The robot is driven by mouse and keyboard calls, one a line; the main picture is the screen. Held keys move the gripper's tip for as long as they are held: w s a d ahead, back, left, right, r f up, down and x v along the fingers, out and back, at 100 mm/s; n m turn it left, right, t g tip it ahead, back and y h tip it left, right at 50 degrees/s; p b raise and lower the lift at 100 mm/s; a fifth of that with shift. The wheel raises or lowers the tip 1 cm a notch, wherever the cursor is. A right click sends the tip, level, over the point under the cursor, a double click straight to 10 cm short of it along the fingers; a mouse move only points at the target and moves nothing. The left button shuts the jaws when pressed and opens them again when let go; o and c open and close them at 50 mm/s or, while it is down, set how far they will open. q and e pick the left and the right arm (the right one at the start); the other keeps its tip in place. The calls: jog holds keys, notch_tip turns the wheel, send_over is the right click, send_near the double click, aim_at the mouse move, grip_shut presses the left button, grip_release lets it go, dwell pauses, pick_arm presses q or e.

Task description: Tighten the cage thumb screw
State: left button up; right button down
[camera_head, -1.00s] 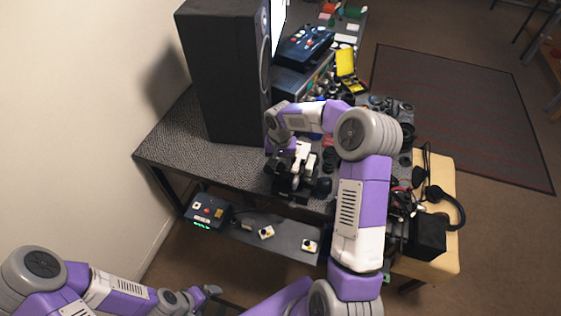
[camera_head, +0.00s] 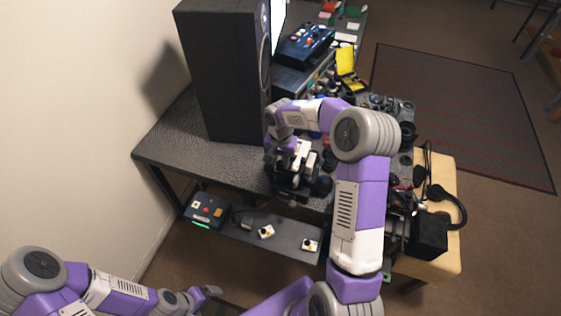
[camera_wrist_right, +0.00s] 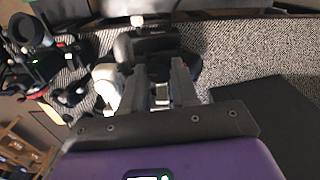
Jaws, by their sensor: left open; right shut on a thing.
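A dark camera rig (camera_head: 285,187) with a round black lens (camera_head: 322,187) stands at the near edge of the table. My right gripper (camera_head: 296,172) is over it from above. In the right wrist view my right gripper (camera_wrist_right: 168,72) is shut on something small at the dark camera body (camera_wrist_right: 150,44). The thumb screw itself is not distinguishable; the fingers and rig hide it. A white part (camera_wrist_right: 106,80) sits beside the fingers. My left gripper (camera_head: 212,292) is open and empty, low at the bottom left, away from the table.
A tall black speaker (camera_head: 222,70) stands on the table behind and left of the rig. Lenses and small parts crowd the table to the right. A wooden stand holds headphones (camera_head: 450,205). A lower shelf (camera_head: 285,233) carries small boxes. The table's left part (camera_head: 180,140) is clear.

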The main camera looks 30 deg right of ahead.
aim_at(281, 163)
jog(key=m+b, duration=0.1)
jog(key=m, duration=0.2)
jog(key=shift+w+m+b, duration=0.1)
jog(key=shift+m+b, duration=0.2)
jog(key=shift+b, duration=0.05)
jog(key=m, duration=0.3)
jog(key=shift+m, duration=0.3)
jog(key=m, duration=0.4)
jog(key=shift+r+m, duration=0.1)
jog(key=shift+m, duration=0.2)
jog(key=m+p, duration=0.1)
jog(key=m, duration=0.3)
jog(key=shift+p, duration=0.4)
jog(key=shift+m, duration=0.3)
jog(key=c, duration=1.1)
grip_release()
notch_tip(281, 163, up, 8)
jog(key=shift+f+p, duration=0.25)
jog(key=shift+p, duration=0.15)
